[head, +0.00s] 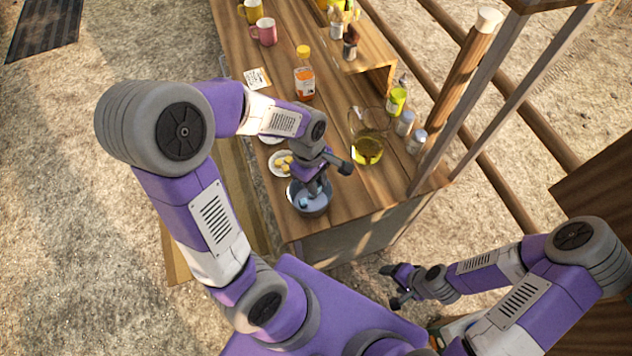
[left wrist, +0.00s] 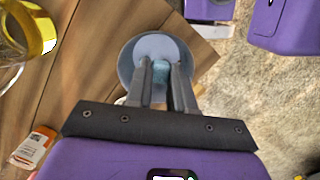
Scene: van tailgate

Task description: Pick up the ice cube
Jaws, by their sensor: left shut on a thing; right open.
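The ice cube (left wrist: 160,73) is a small pale blue block. In the left wrist view it sits between the fingertips of my left gripper (left wrist: 161,90), over a round grey-blue bowl (left wrist: 127,72). In the head view the bowl (head: 322,209) stands near the table's front end, with my left gripper (head: 309,198) pointing down into it. The ice cube (head: 303,202) shows there as a light blue spot. My left gripper is shut on the ice cube. My right gripper (head: 391,287) is open and empty, off the table at the lower right.
A plate of yellow pieces (head: 280,163) lies beside the bowl. A glass pitcher of yellow liquid (head: 367,150) stands to the right. An orange-labelled bottle (head: 304,80), mugs (head: 265,32) and shaker jars (head: 416,141) stand farther back.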

